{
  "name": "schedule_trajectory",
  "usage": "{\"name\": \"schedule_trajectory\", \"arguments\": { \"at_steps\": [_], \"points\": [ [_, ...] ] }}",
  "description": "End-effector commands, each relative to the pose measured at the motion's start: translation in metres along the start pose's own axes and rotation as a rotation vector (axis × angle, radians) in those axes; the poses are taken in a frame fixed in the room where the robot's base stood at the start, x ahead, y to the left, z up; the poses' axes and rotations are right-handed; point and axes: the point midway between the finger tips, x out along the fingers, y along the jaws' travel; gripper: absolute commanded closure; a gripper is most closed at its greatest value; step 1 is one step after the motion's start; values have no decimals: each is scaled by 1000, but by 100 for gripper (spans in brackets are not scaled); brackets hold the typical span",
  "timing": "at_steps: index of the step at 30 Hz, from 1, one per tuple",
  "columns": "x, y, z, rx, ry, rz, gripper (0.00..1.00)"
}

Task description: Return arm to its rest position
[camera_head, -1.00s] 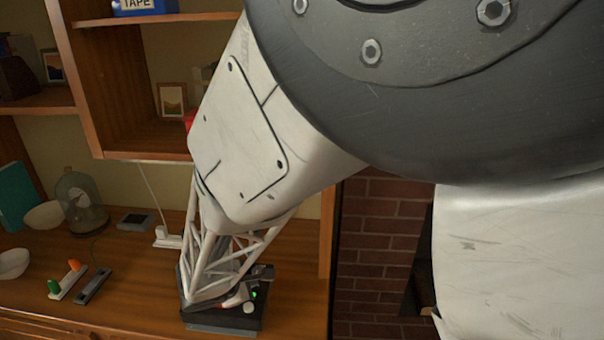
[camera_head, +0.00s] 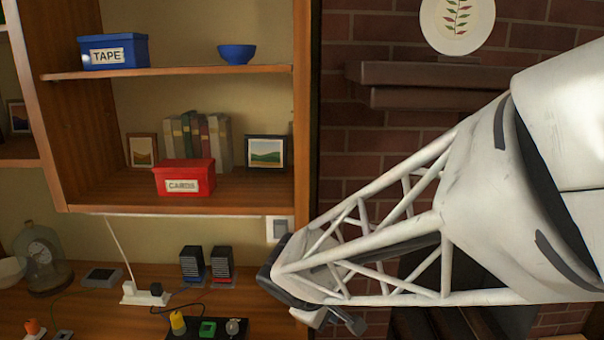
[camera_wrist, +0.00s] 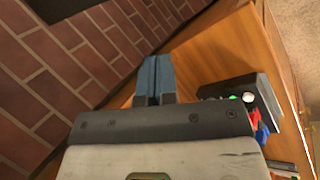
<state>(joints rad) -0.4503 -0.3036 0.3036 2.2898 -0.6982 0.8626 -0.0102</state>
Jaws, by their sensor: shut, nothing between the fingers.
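My arm (camera_head: 400,240) reaches in from the right side of the head view, its white lattice section pointing left. My gripper (camera_head: 335,320) is at its end, in front of the right end of the wooden desk (camera_head: 95,300) and near the brick wall. In the wrist view the two blue-grey fingers of my gripper (camera_wrist: 155,78) are together, with nothing seen between them. The fingertips look clear of any object.
A black switch box (camera_head: 208,328) lies on the desk, left of my gripper; it also shows in the wrist view (camera_wrist: 262,90). Two dark ribbed blocks (camera_head: 192,262) stand behind it. A shelf (camera_head: 245,208) with a red box (camera_head: 184,178) hangs above. Brick wall (camera_head: 345,150) fills the right.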

Motion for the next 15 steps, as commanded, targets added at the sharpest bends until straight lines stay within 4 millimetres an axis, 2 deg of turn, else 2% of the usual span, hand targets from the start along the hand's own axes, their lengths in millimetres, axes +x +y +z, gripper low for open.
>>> {"name": "schedule_trajectory", "arguments": {
  "at_steps": [3, 15],
  "points": [
    [-7, 9, 32, 120, -3, -47, 100],
    [-32, 13, 124, 497, 9, -208, 100]
  ]
}}
